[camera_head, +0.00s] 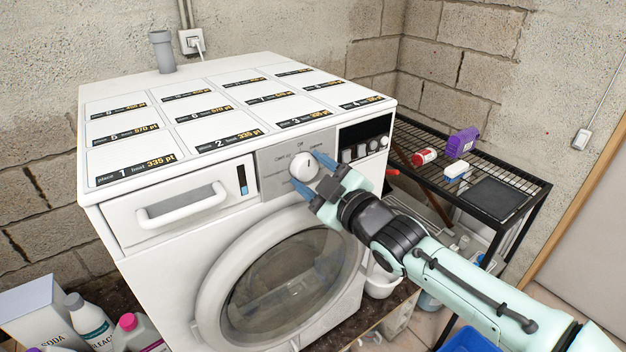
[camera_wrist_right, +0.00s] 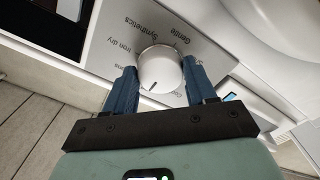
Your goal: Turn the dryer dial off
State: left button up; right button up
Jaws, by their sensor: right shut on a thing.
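The dryer dial (camera_head: 304,168) is a round white knob on the grey control panel at the front of the white machine (camera_head: 160,205). Small printed labels ring it; one above it seems to read "Off". In the right wrist view the dial (camera_wrist_right: 160,68) shows a short dark pointer line toward its lower edge, on the gripper's side. My right gripper (camera_head: 314,175) is shut on the dial, with one blue finger on each side. The fingers also show in the right wrist view (camera_wrist_right: 160,82). My left gripper is not in view.
A drawer handle (camera_head: 182,206) and the round glass door (camera_head: 285,268) are on the machine's front. A wire rack (camera_head: 505,178) with a purple bottle (camera_head: 461,142) and a red can (camera_head: 424,157) stands at right. Detergent bottles (camera_head: 90,322) stand at lower left.

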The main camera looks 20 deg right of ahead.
jog(key=shift+n, duration=0.5)
jog(key=o, duration=1)
jog(key=p+v, duration=0.1)
jog(key=v, duration=1.2)
jog(key=shift+s, duration=0.2)
